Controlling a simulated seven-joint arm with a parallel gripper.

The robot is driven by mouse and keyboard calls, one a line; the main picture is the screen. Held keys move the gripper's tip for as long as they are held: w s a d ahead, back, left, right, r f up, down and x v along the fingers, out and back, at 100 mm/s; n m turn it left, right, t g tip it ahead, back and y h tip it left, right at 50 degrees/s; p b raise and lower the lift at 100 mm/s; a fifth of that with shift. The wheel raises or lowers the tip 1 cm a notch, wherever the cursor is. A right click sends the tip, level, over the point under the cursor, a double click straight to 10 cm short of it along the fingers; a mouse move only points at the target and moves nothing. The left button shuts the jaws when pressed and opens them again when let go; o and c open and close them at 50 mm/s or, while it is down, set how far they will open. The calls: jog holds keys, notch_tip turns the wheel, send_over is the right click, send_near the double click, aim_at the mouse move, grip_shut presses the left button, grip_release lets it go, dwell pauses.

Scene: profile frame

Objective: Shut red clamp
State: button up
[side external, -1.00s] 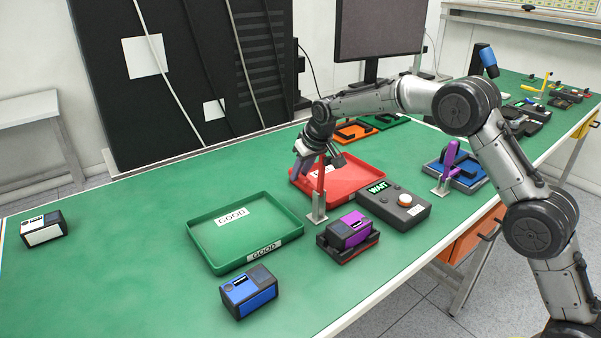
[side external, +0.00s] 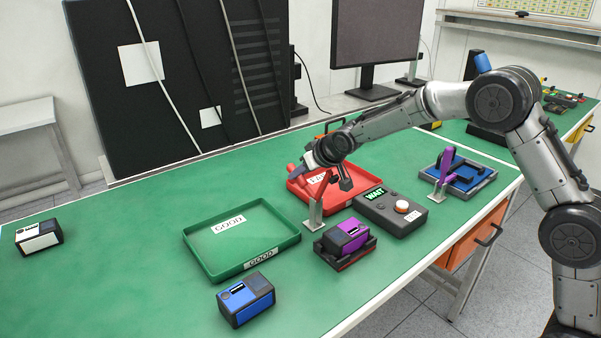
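The red clamp (side external: 317,188) stands on a pale metal bracket (side external: 315,216) at the rear left of a dark fixture with a red edge (side external: 352,262). A purple-and-black box (side external: 343,236) sits in that fixture. The clamp's red lever rises from the bracket and leans; its upper part is partly hidden by my gripper. My gripper (side external: 323,174) is at the upper part of the lever, with fingers that look spread to either side of it. I cannot tell if they touch the lever.
A green tray (side external: 197,248) lies left of the clamp and a red tray (side external: 353,195) behind it. A grey box with a WAIT display (side external: 391,212) is to the right. A blue box (side external: 246,299) stands in front, a white one (side external: 39,236) far left. A purple clamp (side external: 444,168) stands right.

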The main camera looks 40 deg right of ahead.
aim_at(328, 172)
jog(key=o, duration=0.4)
jog(key=shift+c, duration=0.2)
jog(key=v, duration=1.4)
jog(key=shift+w, duration=0.1)
